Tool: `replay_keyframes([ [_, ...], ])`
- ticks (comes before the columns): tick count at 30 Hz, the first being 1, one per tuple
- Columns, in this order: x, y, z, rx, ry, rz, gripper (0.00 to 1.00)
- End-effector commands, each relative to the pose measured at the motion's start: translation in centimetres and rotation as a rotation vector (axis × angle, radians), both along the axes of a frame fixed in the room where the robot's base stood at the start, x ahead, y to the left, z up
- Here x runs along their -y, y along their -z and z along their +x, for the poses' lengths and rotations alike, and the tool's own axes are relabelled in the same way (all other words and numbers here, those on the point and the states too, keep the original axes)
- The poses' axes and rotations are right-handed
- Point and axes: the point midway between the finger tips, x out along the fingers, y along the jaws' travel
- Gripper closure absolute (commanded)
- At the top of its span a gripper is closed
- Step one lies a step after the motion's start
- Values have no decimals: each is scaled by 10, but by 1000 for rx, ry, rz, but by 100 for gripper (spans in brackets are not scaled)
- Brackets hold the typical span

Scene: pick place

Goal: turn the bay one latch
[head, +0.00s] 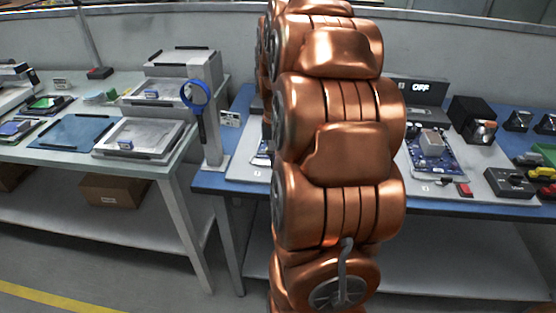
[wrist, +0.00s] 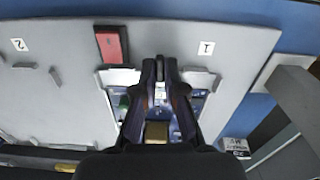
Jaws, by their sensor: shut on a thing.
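In the wrist view my gripper (wrist: 160,75) points down at the bay marked 1, whose label (wrist: 206,47) is just right of the fingertips. The fingers are nearly together, shut on the bay one latch, which they mostly hide. Below them, parts of a blue circuit board (wrist: 198,104) show in the bay. A gold-brown block (wrist: 156,132) sits between the finger bases. In the head view my arm hides the gripper and most of bay one; only the left part of its grey plate (head: 240,168) shows.
A post with a blue ring (head: 196,97) stands left of bay one.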

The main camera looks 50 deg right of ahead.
Motion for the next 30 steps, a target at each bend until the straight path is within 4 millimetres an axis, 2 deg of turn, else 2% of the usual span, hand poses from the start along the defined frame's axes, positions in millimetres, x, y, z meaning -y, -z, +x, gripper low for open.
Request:
replay_keyframes([
  [9, 0, 0, 1, 4, 89, 0, 100],
  [23, 0, -1, 1, 4, 100, 1, 100],
  [24, 0, -1, 1, 4, 100, 1, 88],
  [30, 0, 0, 1, 2, 99, 0, 67],
])
